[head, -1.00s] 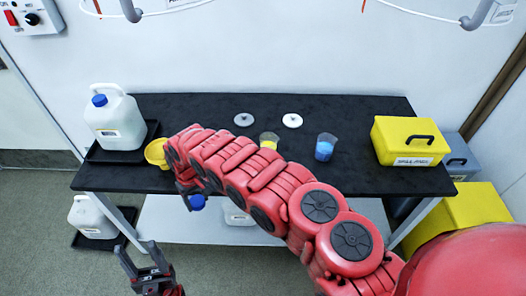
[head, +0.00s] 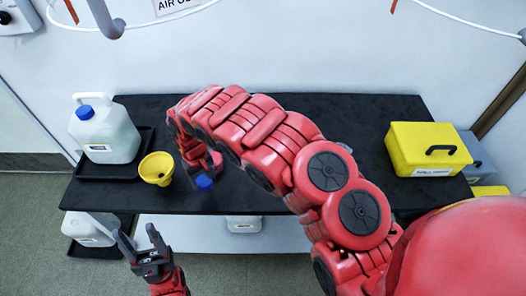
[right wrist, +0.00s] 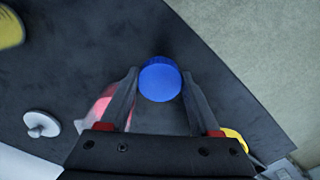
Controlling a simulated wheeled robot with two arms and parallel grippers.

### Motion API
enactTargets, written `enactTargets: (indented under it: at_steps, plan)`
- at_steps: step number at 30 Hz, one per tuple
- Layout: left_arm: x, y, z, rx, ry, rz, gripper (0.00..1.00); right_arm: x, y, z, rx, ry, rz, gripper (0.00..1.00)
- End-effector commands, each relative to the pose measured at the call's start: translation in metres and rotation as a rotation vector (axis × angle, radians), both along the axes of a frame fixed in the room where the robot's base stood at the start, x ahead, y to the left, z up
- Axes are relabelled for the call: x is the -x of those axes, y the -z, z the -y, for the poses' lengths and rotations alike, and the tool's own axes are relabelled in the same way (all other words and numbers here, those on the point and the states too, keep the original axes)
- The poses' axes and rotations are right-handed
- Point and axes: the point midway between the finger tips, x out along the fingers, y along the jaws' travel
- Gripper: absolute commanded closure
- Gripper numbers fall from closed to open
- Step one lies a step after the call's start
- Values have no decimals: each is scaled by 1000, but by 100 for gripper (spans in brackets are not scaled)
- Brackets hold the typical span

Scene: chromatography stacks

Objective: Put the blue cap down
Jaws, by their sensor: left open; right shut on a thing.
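The blue cap (head: 204,183) is at the fingertips of my right gripper (head: 206,168), over the front part of the black bench top. In the right wrist view the blue cap (right wrist: 160,79) sits between the two fingertips of my right gripper (right wrist: 160,88), which is shut on it. I cannot tell whether the cap touches the bench. My left gripper (head: 143,246) is open and empty, in front of the bench and below its front edge.
A white jug (head: 104,130) with its own blue cap stands on a black tray (head: 105,172). A yellow funnel (head: 157,168) is just left of the right gripper. A yellow box (head: 425,150) is at right. The wrist view shows a pale disc (right wrist: 41,124). My right arm hides the bench's middle.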

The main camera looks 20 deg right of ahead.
Motion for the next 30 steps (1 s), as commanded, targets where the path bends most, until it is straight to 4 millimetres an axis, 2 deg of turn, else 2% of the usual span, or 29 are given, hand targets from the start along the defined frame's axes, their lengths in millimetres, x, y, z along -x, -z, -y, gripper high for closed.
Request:
enactTargets:
  at_steps: [5,12,16,23,30]
  plan:
    - [0,-13,0,0,0,0,42,-11,0,28,-1,6,-3,94]
    - [0,-36,0,0,0,0,42,-39,6,94,-2,8,-4,94]
    - [0,-44,0,0,0,0,42,-53,10,123,-2,7,0,94]
    - [0,-46,0,0,0,0,42,-63,14,144,-1,2,0,94]
    - [0,-47,0,0,0,0,42,-64,22,145,-2,0,-2,94]
